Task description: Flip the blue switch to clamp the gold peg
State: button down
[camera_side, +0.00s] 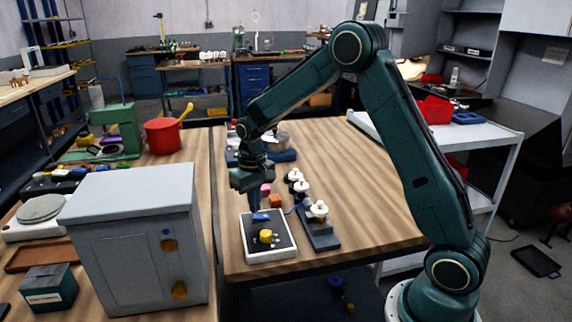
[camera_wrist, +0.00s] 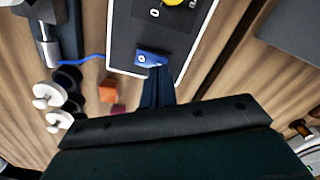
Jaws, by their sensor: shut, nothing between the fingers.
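The blue switch (camera_side: 261,217) sits on a black panel with a white rim (camera_side: 250,258), near its far edge. In the wrist view the blue switch (camera_wrist: 148,58) shows a white mark on its top. My gripper (camera_side: 254,207) is shut and empty, pointing down just above or against the switch; I cannot tell if it touches. In the wrist view its fingertips (camera_wrist: 158,88) are right beside the switch. A yellow knob (camera_side: 266,237) stands on the same panel and shows in part in the wrist view (camera_wrist: 172,3). I cannot make out the gold peg for sure.
An orange block (camera_side: 275,201) and a pink block (camera_side: 265,190) lie behind. A grey cabinet (camera_side: 130,240) stands left. The table's right side is clear.

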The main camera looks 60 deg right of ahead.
aim_at(256, 217)
jog(key=shift+f, duration=0.95)
dwell(1.4)
jog(key=shift+r, duration=3.55)
jog(key=s+a+r+n+t, duration=0.1)
jog(key=s+a+r+t, duration=0.3)
jog(key=s+r, duration=0.85)
jog(key=s+a+n+t, duration=0.1)
jog(key=s+a+n, duration=0.1)
jog(key=s, duration=1.3)
jog(key=shift+s+a+t, duration=0.3)
jog(key=shift+a, duration=0.4)
